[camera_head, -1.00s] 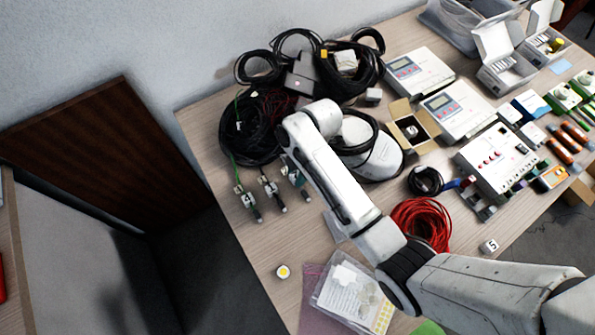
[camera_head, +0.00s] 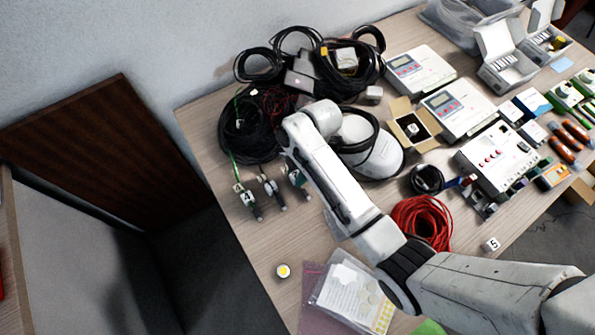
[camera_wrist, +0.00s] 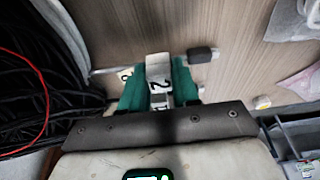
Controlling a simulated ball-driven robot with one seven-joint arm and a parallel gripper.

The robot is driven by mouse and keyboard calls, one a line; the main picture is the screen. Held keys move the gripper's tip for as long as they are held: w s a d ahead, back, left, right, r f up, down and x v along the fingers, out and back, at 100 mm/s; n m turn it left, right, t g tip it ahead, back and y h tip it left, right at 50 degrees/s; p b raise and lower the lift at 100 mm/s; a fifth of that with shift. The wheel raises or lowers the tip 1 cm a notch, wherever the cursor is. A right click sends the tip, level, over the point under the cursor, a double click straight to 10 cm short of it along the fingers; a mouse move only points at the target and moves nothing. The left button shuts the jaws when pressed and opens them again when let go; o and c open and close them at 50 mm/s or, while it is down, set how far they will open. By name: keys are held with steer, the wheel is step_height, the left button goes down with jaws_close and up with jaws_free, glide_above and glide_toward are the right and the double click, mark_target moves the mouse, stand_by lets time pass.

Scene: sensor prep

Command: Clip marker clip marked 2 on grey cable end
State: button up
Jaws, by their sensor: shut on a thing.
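In the wrist view, my gripper (camera_wrist: 160,88) has green fingers shut on a white clip marked 2 (camera_wrist: 158,72). A pale grey cable (camera_wrist: 104,71) runs in from the left behind the fingers, and a dark end piece (camera_wrist: 203,55) shows on the right. The clip overlaps the cable line; I cannot tell whether it is around the cable or only against it. In the head view, my gripper (camera_head: 294,174) is at the rightmost of three cable ends, partly hidden by my arm. The green cable's end carries a clip marked 4 (camera_head: 246,198); the middle cable end (camera_head: 271,190) lies between.
Black cable coils (camera_head: 245,135) lie behind the ends, and a white rounded device (camera_head: 372,150) stands to the right. A red cable coil (camera_head: 421,222) and a cube marked 5 (camera_head: 492,244) are farther right.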

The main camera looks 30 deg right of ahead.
steer(key=shift+f, duration=0.1)
steer(key=o, duration=1.1)
steer(key=shift+s+f, duration=0.15)
steer(key=shift+s, duration=0.05)
steer(key=shift+c, duration=0.2)
step_height(320, 180, up, 6)
steer(key=p, duration=0.6)
steer(key=shift+w+r, duration=0.15)
steer(key=shift+r, duration=0.05)
